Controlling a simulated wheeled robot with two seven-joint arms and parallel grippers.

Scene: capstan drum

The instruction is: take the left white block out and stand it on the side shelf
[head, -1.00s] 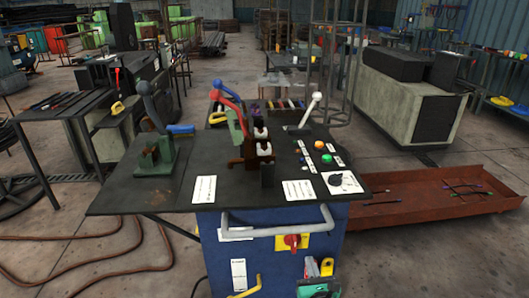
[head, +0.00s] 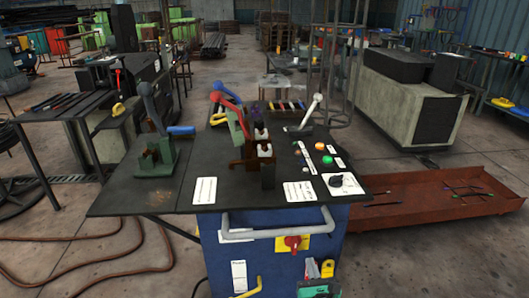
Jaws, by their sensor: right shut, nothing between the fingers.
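Small white blocks stand in a dark brown holder in the middle of the console top. The nearer white block (head: 265,150) shows at the front of the holder, and another pale block (head: 261,134) shows just behind it under dark parts. They look nearly in line, so I cannot tell which is the left one. The side shelf (head: 135,195) is the dark flat wing on the left of the console, with bare room at its front. My right gripper is shut and empty; its fingertips cannot be made out clearly. My left gripper is not in view.
A green clamp (head: 154,157) with a blue-handled lever stands at the back of the side shelf. A red lever (head: 227,101) and a white-topped lever (head: 310,113) rise by the holder. A dark upright block (head: 268,176) stands in front. A grey rail (head: 275,232) crosses the console's front.

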